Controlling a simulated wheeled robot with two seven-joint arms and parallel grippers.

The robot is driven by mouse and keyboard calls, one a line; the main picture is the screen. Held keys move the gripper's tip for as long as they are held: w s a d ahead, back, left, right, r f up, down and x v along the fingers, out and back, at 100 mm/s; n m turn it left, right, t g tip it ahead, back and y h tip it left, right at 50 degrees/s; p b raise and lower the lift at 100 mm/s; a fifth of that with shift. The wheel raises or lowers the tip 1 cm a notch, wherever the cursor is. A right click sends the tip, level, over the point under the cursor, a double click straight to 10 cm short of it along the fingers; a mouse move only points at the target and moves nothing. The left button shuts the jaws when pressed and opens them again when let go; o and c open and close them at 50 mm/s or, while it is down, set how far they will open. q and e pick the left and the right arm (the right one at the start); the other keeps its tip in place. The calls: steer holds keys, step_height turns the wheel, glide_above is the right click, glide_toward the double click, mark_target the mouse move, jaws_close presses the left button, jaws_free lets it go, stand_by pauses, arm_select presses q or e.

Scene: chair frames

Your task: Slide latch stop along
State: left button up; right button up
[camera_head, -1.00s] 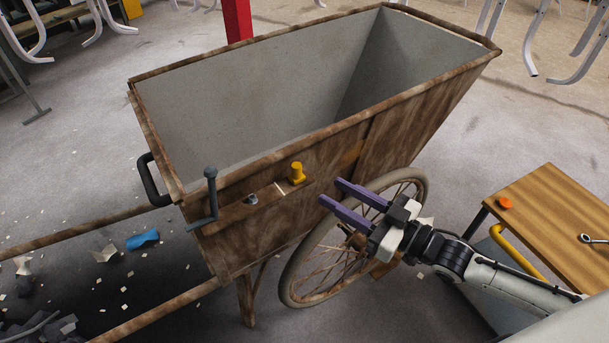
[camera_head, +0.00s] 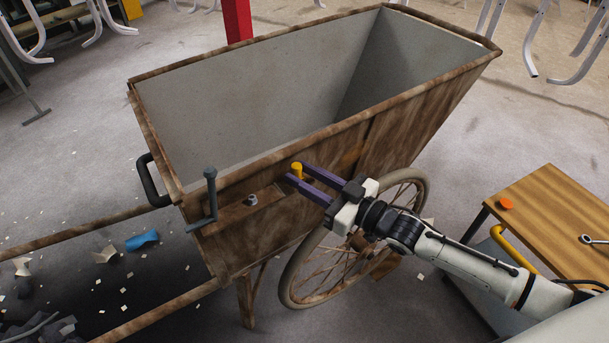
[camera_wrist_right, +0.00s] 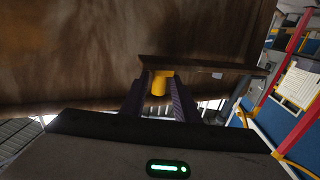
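The latch stop looks like a small yellow knob (camera_head: 297,167) on the brown side of the cart, at a narrow slotted rail (camera_head: 238,209). My right gripper (camera_head: 297,173) is open, its two purple fingers reaching to the knob from the right. In the right wrist view the yellow knob (camera_wrist_right: 160,80) shows between the two fingertips (camera_wrist_right: 160,92), with the fingers apart on either side. Whether either finger touches it cannot be told. The knob's lower part is hidden by a finger in the head view. My left gripper is not in view.
The rusty cart (camera_head: 400,125) has a grey upright lever (camera_head: 211,192) and a small bolt (camera_head: 252,200) left of the knob. A wooden table (camera_head: 545,205) stands at the right. Debris lies on the floor at left.

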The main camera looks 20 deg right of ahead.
jaws_close()
steer(key=shift+s+a+r+p, duration=0.1)
steer(key=shift+s+a+p, duration=0.2)
steer(key=shift+a, duration=0.35)
steer(key=shift+s+a+r+p, duration=0.1)
steer(key=shift+a+p, duration=0.25)
steer(key=shift+a, duration=0.25)
steer(key=shift+a+f, duration=0.15)
steer(key=shift+a, duration=0.1)
steer(key=shift+o, duration=1.5)
jaws_free()
steer(key=v, duration=1)
steer(key=shift+s+d+f, duration=0.1)
